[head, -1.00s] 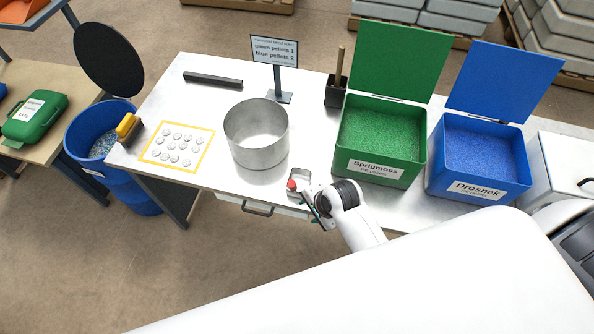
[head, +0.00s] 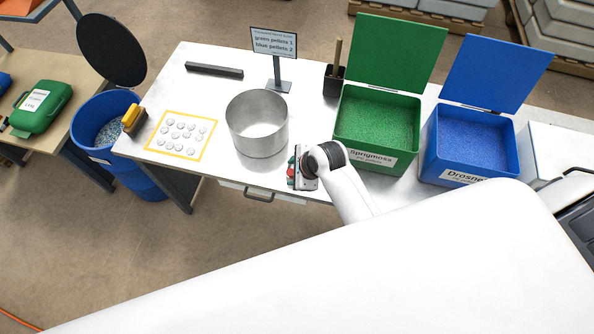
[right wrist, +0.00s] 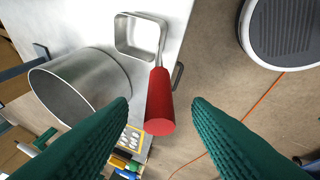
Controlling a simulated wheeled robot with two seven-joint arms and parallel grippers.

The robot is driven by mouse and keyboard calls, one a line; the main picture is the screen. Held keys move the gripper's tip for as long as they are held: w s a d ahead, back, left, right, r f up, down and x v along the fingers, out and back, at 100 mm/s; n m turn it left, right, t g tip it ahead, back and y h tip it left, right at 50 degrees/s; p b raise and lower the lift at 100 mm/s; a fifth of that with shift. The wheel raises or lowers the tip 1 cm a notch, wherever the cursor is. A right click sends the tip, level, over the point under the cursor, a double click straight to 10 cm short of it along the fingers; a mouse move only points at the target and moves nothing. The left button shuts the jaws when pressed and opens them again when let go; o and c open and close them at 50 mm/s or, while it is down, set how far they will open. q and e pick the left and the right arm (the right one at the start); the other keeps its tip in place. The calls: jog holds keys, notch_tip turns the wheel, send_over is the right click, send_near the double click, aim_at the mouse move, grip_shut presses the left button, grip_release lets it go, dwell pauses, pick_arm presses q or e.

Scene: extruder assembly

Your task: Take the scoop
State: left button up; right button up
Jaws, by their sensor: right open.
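The scoop (right wrist: 140,37) is a square metal box with a thin metal shank and a red handle (right wrist: 159,100). In the right wrist view it lies on the bench beside the pot, its handle pointing toward my fingers. My right gripper (right wrist: 163,108) is open, with its two green ridged fingers on either side of the handle's end and apart from it. In the head view my right gripper (head: 298,171) is at the bench's front edge and hides most of the scoop. My left gripper is not in view.
A steel pot (head: 257,125) stands left of my right gripper. A green bin (head: 376,130) and a blue bin (head: 470,150) of pellets stand right. A sign (head: 274,42) and a black holder (head: 334,82) stand behind. A yellow-edged sheet (head: 180,136) lies left.

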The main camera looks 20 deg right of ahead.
jog(key=p+x, duration=0.1)
jog(key=x, duration=0.3)
jog(key=shift+d, duration=0.2)
jog(key=shift+w+a+f, duration=0.15)
jog(key=shift+f, duration=0.4)
jog(key=shift+c, duration=0.3)
grip_shut()
jog(key=shift+r, duration=0.15)
